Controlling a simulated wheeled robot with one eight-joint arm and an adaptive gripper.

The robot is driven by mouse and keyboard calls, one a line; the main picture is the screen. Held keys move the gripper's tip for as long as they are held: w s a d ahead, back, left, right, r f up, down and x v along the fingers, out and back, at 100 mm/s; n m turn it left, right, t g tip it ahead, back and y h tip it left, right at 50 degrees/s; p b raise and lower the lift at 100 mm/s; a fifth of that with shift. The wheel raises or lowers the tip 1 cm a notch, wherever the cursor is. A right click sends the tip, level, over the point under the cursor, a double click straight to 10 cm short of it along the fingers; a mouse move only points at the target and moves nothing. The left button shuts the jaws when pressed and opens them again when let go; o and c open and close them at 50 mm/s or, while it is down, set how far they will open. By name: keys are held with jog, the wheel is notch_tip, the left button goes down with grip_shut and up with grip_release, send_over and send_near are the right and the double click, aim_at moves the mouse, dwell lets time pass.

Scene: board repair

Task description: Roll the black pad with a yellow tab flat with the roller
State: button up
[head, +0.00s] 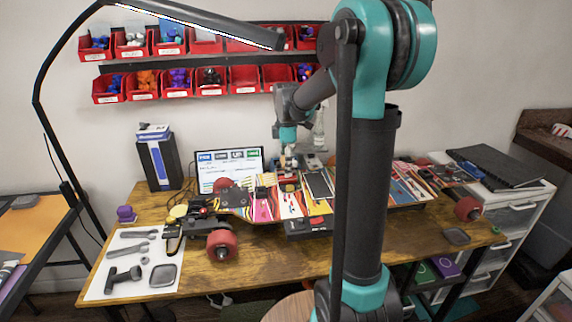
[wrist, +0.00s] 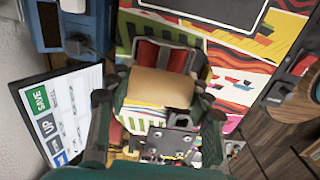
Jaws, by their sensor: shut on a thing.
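A longboard deck (head: 262,205) with a bright striped pattern lies across the workbench. A black pad (head: 318,185) lies on its middle; in the wrist view a dark panel with a pale rounded border (wrist: 205,12) shows at the top, probably this pad. I cannot make out a yellow tab on it. My gripper (head: 289,168) is low over the deck, just left of the pad. In the wrist view my gripper (wrist: 158,102) is shut on a tan rounded piece (wrist: 160,87), which looks like part of the roller. Whether it touches the deck is unclear.
Red wheels (head: 221,244) stick out at the deck's ends. A laptop screen (head: 229,165) and a dark box (head: 158,162) stand behind. Wrenches lie on a white mat (head: 112,272) at left. A desk lamp (head: 40,100) arches over. The bench front (head: 290,262) is mostly clear.

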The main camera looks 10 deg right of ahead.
jog(key=shift+s+f, duration=0.1)
jog(key=shift+s, duration=1.15)
jog(key=shift+w, duration=1.35)
jog(key=shift+w, duration=1.35)
jog(key=shift+s, duration=1.25)
jog(key=shift+s+f, duration=0.1)
jog(key=shift+s, duration=1.35)
jog(key=shift+w, duration=2.7)
jog(key=shift+r, duration=3.5)
